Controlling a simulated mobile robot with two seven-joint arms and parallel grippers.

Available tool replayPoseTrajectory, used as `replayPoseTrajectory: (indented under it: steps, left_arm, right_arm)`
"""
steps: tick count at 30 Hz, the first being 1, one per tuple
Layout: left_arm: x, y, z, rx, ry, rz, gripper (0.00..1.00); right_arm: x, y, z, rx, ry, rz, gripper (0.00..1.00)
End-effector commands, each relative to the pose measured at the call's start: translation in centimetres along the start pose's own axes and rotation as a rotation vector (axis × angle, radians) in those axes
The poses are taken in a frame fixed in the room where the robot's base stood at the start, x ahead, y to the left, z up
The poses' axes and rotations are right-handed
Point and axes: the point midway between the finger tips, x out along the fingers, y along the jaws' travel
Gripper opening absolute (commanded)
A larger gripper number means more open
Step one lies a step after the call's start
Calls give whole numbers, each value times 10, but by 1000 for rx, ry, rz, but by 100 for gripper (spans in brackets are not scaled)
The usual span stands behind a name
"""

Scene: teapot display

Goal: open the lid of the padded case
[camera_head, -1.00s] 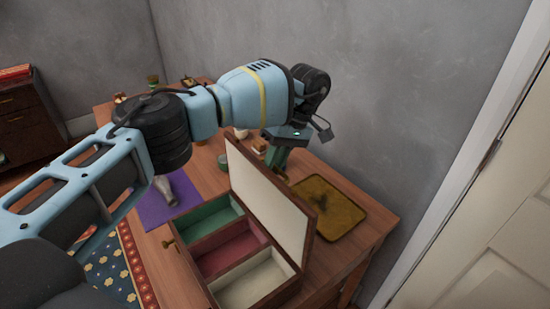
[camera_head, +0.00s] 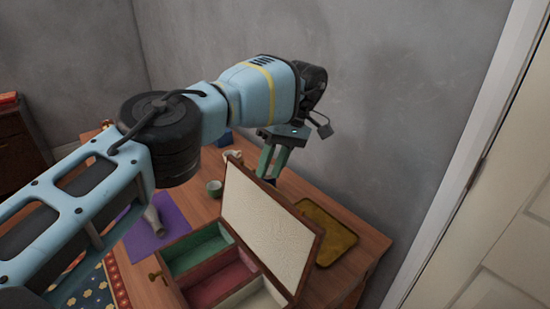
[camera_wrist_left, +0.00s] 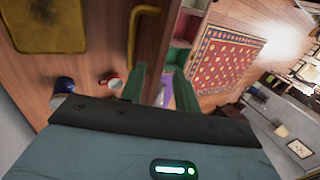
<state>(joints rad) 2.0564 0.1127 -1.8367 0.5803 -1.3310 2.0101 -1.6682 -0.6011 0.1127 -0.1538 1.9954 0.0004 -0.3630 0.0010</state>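The padded case (camera_head: 205,246) is a wooden box with green, red and cream compartments, low in the head view. Its lid (camera_head: 268,215) stands raised and shows a cream padded inner face. In the wrist view the lid (camera_wrist_left: 158,35) is seen nearly edge-on. My left gripper (camera_head: 273,162) has green fingers pointing down just behind the lid's top edge. In the wrist view the left gripper (camera_wrist_left: 159,86) has its fingers apart with nothing held between them. I cannot tell whether a finger touches the lid. My right gripper is out of view.
A brown-gold tray (camera_head: 325,232) lies on the table behind the case. A grey vase (camera_head: 154,220) lies on a purple cloth (camera_head: 178,217). The wall is close behind my left arm.

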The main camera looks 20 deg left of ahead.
Motion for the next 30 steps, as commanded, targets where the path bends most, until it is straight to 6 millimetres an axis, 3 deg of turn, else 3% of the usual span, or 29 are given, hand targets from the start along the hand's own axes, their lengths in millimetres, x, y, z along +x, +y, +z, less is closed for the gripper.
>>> replayPoseTrajectory:
  steps: [12, 24, 30]
  left_arm:
    - [-17, 1, 0, -2, 0, 0, 32]
    - [-21, 0, 0, 0, 1, 4, 32]
    - [-19, 0, -2, 16, -3, 7, 5]
  right_arm:
    - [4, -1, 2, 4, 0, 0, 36]
    - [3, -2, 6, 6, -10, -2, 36]
    - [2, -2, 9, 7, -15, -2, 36]
